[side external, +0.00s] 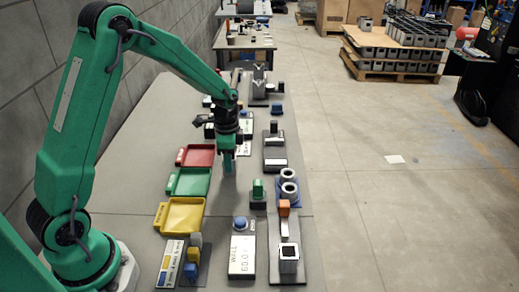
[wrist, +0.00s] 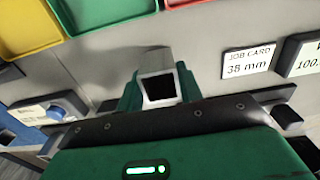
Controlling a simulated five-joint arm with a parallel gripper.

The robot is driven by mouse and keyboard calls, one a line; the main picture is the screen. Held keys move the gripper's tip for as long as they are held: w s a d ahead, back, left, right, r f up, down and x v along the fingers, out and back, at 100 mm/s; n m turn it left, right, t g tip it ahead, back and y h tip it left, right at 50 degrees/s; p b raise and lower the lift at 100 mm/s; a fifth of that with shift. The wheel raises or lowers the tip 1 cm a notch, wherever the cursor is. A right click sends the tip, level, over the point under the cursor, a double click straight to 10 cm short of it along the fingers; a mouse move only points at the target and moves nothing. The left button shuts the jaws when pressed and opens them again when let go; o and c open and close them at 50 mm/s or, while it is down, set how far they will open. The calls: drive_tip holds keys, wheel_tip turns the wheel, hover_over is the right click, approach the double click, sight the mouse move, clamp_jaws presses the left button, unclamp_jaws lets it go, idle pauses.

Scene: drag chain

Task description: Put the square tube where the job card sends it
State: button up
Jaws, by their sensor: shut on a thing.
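My gripper (side external: 228,162) points down over the grey table, to the right of the red tray (side external: 198,156). In the wrist view its green fingers are shut on a grey square tube (wrist: 158,73), whose dark open end faces the camera. The job card (wrist: 249,59) reads "38 mm" and lies to the right of the tube in the wrist view. The green tray (side external: 188,182) and yellow tray (side external: 180,215) line the wall side, and all three trays look empty.
A card with coloured strips (side external: 169,264) lies beside small coloured blocks; its text is too small to read. A display reads "WALL 60.0" (side external: 242,257). Another square-ended piece (side external: 289,253) stands front right. Round rings (side external: 289,175) sit on a blue holder. More fixtures crowd the far table.

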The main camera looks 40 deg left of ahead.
drive_tip(key=shift+f, duration=0.8)
idle(0.4)
idle(0.5)
drive_tip(key=o, duration=1.3)
drive_tip(key=shift+o, duration=0.2)
wheel_tip(320, 180, up, 8)
